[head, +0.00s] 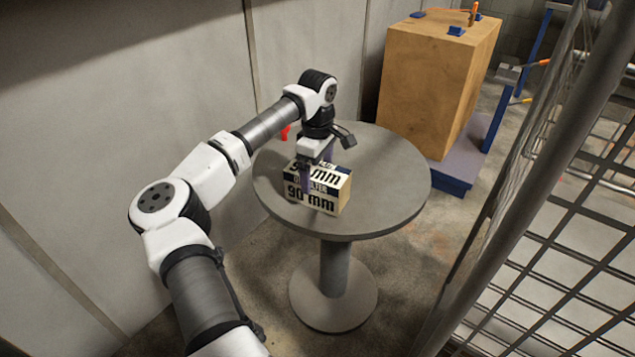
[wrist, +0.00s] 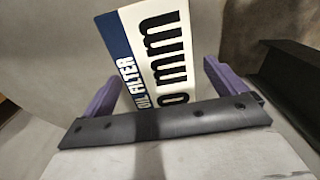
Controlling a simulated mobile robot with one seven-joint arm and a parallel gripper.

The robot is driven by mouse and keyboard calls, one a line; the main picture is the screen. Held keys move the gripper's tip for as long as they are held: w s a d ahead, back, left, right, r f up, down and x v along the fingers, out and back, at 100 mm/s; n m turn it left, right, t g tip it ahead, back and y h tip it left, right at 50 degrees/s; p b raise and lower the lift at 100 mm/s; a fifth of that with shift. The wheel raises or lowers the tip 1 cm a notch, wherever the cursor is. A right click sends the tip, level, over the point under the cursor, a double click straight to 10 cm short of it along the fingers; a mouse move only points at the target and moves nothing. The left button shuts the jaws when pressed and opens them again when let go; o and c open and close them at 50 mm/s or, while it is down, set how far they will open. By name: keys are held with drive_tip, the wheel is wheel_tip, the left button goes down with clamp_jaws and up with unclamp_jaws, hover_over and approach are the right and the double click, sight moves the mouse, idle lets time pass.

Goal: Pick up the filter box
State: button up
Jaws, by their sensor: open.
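The filter box (head: 326,191) sits on the round grey table (head: 399,196). It is white, blue and tan, printed "FILTER 90 mm". My gripper (head: 318,175) points down at it, with a purple finger in front of its near face. In the wrist view, the box top (wrist: 150,58) lies between the two purple fingers of my gripper (wrist: 158,90), with a gap on the right side. The left finger is close to the box edge; I cannot tell whether it touches. The fingers are open, and the far finger is partly hidden in the head view.
A small red object (head: 285,132) is at the table's back left edge. A large wooden crate (head: 430,80) stands on a blue-edged base behind right. A wire mesh fence (head: 570,200) is at the right, and a grey wall (head: 120,120) at the left. The table's right side is clear.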

drive_tip(key=shift+f, duration=1.4)
drive_tip(key=c, duration=1.3)
drive_tip(key=shift+c, duration=0.5)
drive_tip(key=shift+r, duration=0.15)
